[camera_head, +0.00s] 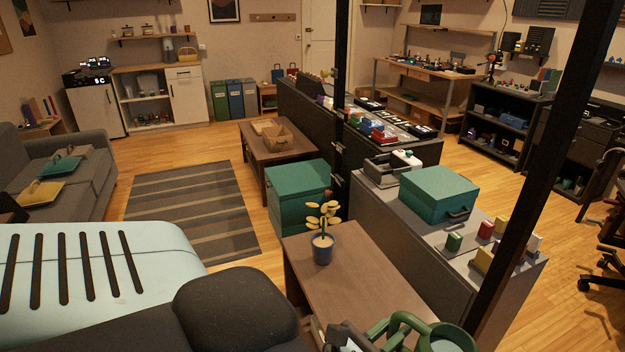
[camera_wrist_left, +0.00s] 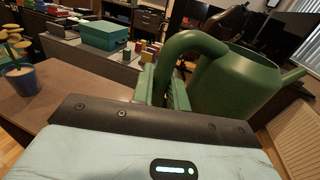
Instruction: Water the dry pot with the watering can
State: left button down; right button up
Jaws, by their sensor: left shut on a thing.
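The watering can (camera_head: 445,341) is green and shows at the bottom edge of the head view, partly cut off. In the left wrist view the watering can (camera_wrist_left: 235,85) shows its round body, curved handle and a spout pointing right. My left gripper (camera_wrist_left: 164,88) is shut on the can's handle. The dry pot (camera_head: 322,250) is blue, holds a plant with yellowish leaves, and stands upright on a brown wooden table (camera_head: 372,262). The pot (camera_wrist_left: 22,82) also shows at the left of the wrist view, apart from the can. My right gripper is not in view.
A grey cabinet (camera_head: 375,215) beside the table carries a teal box (camera_head: 438,194) and several small colored blocks. A dark upright post (camera_head: 341,110) rises behind the table, and another slants at the right. A green chest (camera_head: 297,190) stands behind the pot.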

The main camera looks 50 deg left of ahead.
aim_at(323, 243)
jog(key=k+j, duration=0.8)
jog(key=j, duration=0.2)
